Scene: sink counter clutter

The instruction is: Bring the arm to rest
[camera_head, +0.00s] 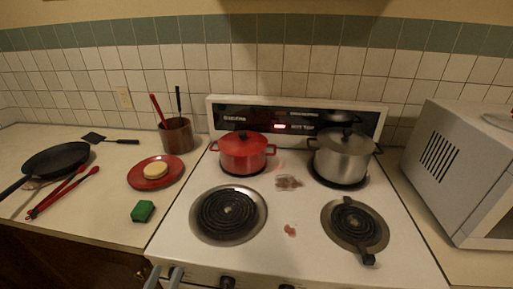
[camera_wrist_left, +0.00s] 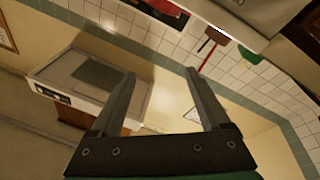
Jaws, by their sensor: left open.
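That view is strongly tilted and shows the tiled wall and a counter well away from the fingers. My right gripper is in neither view.
The stove holds a red pot (camera_head: 243,155) and a steel pot (camera_head: 342,158) at the back. The left counter has a black pan (camera_head: 57,159), red tongs (camera_head: 62,192), a red plate (camera_head: 141,181), a green sponge (camera_head: 142,211) and a utensil crock (camera_head: 177,136). A microwave (camera_head: 450,160) stands right.

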